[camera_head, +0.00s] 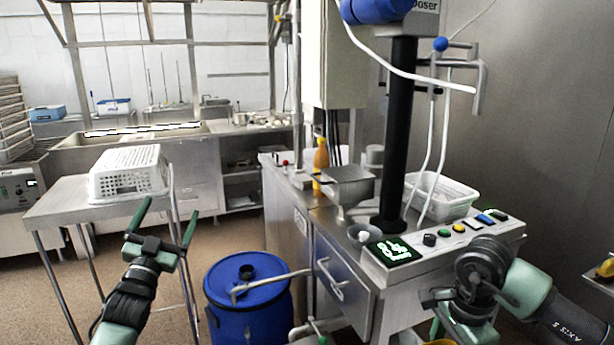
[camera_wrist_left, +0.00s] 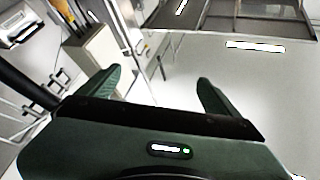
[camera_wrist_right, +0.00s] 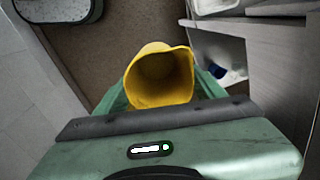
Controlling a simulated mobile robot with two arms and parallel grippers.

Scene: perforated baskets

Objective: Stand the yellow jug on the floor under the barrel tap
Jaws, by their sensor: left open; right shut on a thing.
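The yellow jug (camera_wrist_right: 160,78) is held between the fingers of my right gripper (camera_wrist_right: 165,95), its open mouth facing the right wrist camera. In the head view only a sliver of yellow (camera_head: 438,342) shows at the bottom edge, below the right gripper (camera_head: 468,330). The blue barrel (camera_head: 250,305) stands on the floor, left of the steel counter. A grey pipe crosses in front of its lid; I cannot clearly make out a tap. My left gripper (camera_head: 162,228) is open and empty in front of the side table; its spread fingers show in the left wrist view (camera_wrist_left: 160,90).
A steel counter (camera_head: 340,270) with a drawer and buttons stands in the middle. A white perforated basket (camera_head: 128,172) lies on the side table (camera_head: 70,208); another (camera_head: 440,195) is on the counter. Brown floor (camera_head: 225,235) is open left of the barrel.

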